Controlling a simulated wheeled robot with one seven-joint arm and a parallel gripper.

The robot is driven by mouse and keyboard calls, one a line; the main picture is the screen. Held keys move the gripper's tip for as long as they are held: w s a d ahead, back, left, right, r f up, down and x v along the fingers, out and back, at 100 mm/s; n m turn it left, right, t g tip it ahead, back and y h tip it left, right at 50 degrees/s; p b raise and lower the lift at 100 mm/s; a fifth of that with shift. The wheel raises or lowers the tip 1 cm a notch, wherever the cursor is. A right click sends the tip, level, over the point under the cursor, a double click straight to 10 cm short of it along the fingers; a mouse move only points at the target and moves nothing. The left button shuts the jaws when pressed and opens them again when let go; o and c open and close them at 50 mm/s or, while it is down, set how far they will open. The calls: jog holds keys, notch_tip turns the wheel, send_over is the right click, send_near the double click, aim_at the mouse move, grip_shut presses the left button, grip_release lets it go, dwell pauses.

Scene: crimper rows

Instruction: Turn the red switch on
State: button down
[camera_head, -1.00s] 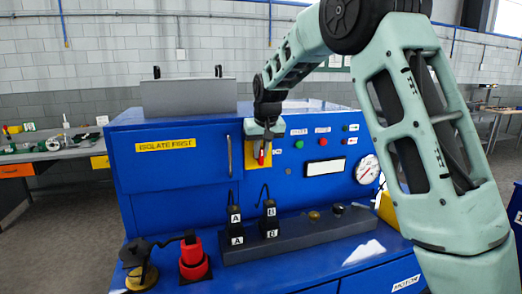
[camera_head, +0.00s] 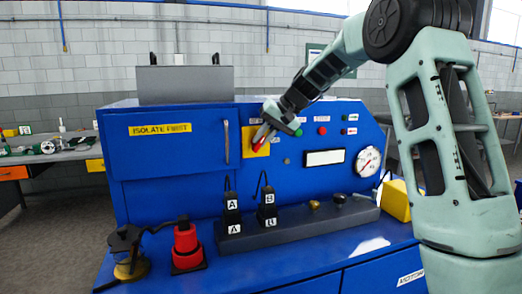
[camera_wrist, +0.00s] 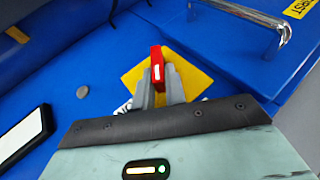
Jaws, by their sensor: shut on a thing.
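The red switch (camera_head: 259,146) is a small red handle on a yellow plate (camera_head: 247,135) on the front of the blue cabinet. It tilts in the head view, its lower end to the left. My gripper (camera_head: 264,138) comes in from the upper right and is shut on the handle. In the wrist view the red switch (camera_wrist: 157,66) stands between the two grey fingers of my gripper (camera_wrist: 158,84), with the yellow plate (camera_wrist: 186,62) behind it. The fingers hide part of the switch and its pivot.
A vertical metal handle (camera_head: 227,142) stands close left of the yellow plate. Green (camera_head: 298,132) and red (camera_head: 322,131) buttons, a display (camera_head: 324,157) and a gauge (camera_head: 367,161) are to the right. Black plugs marked A (camera_head: 232,215) and B (camera_head: 267,210) stand below, beside a red plug (camera_head: 186,245).

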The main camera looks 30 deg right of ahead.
jog(key=m+t+y+b, duration=0.1)
jog(key=y+b, duration=0.1)
jog(key=b, duration=0.3)
jog(key=f+t+y+b, duration=0.1)
jog(key=t+y+b, duration=0.1)
jog(key=b, duration=0.3)
jog(key=d+f+m+t+y+b, duration=0.1)
jog(key=y+b, duration=0.3)
jog(key=b, duration=0.1)
jog(key=shift+s+d+f+m, duration=0.1)
jog(key=shift+s+f+m, duration=0.05)
jog(key=shift+m, duration=0.15)
jog(key=shift+t+y+b, duration=0.5)
jog(key=shift+y+b, duration=0.1)
jog(key=shift+b, duration=0.2)
jog(key=shift+m, duration=0.3)
jog(key=c, duration=1.4)
grip_release()
jog(key=shift+c, duration=0.2)
jog(key=b+v, duration=0.2)
jog(key=v, duration=1.5)
jog(key=shift+d+f, duration=0.15)
jog(key=shift+d, duration=0.05)
